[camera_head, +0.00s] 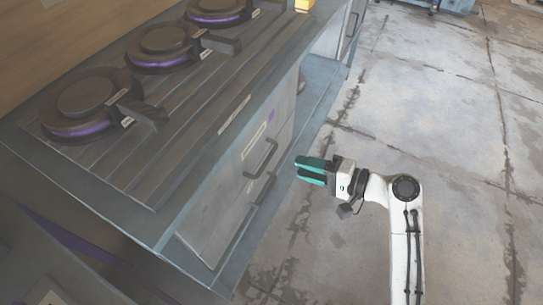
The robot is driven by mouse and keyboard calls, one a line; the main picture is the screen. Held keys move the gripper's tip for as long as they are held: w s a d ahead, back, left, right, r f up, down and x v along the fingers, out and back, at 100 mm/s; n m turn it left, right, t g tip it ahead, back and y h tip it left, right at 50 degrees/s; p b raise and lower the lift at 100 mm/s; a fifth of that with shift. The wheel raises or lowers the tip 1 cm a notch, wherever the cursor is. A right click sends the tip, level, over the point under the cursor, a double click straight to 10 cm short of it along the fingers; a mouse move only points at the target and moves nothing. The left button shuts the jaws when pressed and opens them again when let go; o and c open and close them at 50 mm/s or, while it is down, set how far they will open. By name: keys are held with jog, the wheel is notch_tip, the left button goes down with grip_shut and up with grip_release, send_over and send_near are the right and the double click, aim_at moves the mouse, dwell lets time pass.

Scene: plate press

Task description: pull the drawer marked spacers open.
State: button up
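The grey cabinet front under the bench has an upper dark bar handle (262,159) and a lower dark bar handle (264,190). A pale label (254,141) sits above the upper handle, and another pale label (250,186) is near the lower one. Their writing is too small to read, so I cannot tell which drawer is marked spacers. No drawer visibly stands out from the front. My gripper (309,171), with teal fingers, is right of the upper handle, apart from it, and points left towards the cabinet. It holds nothing visible; its finger gap is unclear.
The bench top (190,150) carries several round dark units with purple bands, such as the nearest one (75,129). A yellow object (304,5) sits at the far end. The concrete floor (450,130) to the right is clear around my arm.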

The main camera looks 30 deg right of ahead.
jog(key=x, duration=0.9)
jog(key=shift+b, duration=0.4)
grip_shut()
